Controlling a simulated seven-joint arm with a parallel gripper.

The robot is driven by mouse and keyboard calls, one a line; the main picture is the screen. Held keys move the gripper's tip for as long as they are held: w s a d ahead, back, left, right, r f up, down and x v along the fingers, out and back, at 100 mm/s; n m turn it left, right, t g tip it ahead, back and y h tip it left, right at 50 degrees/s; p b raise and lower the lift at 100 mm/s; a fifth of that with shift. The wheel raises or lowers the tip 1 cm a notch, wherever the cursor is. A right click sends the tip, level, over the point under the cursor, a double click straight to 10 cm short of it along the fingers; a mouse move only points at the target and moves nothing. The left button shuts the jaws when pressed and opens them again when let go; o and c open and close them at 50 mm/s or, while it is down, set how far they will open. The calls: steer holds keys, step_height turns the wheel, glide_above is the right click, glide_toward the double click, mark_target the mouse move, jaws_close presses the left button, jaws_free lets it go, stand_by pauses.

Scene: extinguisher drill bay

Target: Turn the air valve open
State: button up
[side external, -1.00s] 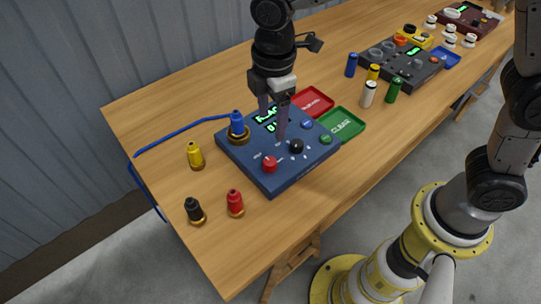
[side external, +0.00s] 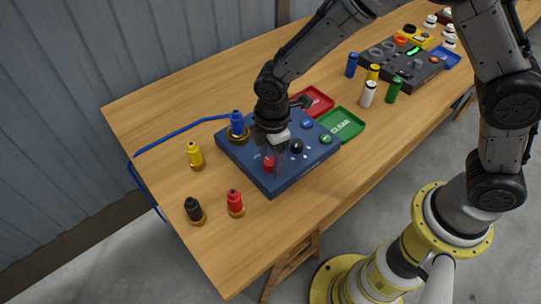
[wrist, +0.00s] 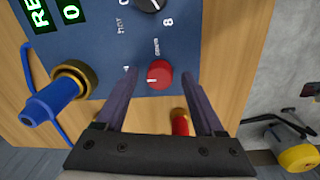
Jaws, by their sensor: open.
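The blue control box (side external: 300,168) stands on the wooden table, with a red knob (side external: 268,164) near its front left corner and a black knob (side external: 296,146) beside it. In the wrist view the red knob (wrist: 158,74) has a white pointer mark and small print I cannot read well. I cannot tell from the labels which control is the air valve. My gripper (side external: 271,165) points down over the red knob. In the wrist view its open fingers (wrist: 159,80) lie on either side of the red knob, with gaps showing. Contact is not visible.
A blue fitting with a hose (side external: 237,124) stands at the box's left corner. Yellow (side external: 195,155), black (side external: 195,210) and red (side external: 235,203) fittings stand at left and front. Red and green (side external: 342,123) trays lie behind.

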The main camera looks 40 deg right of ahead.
jaws_close()
stand_by(0.4)
steer(key=shift+m, duration=0.4)
steer(key=m, duration=0.4)
steer(key=shift+a, duration=0.1)
steer(key=m, duration=0.4)
steer(key=shift+r, duration=0.1)
steer(key=m, duration=0.5)
steer(key=shift+w, duration=0.1)
steer(key=shift+m+g, duration=0.3)
steer(key=shift+m, duration=1.7)
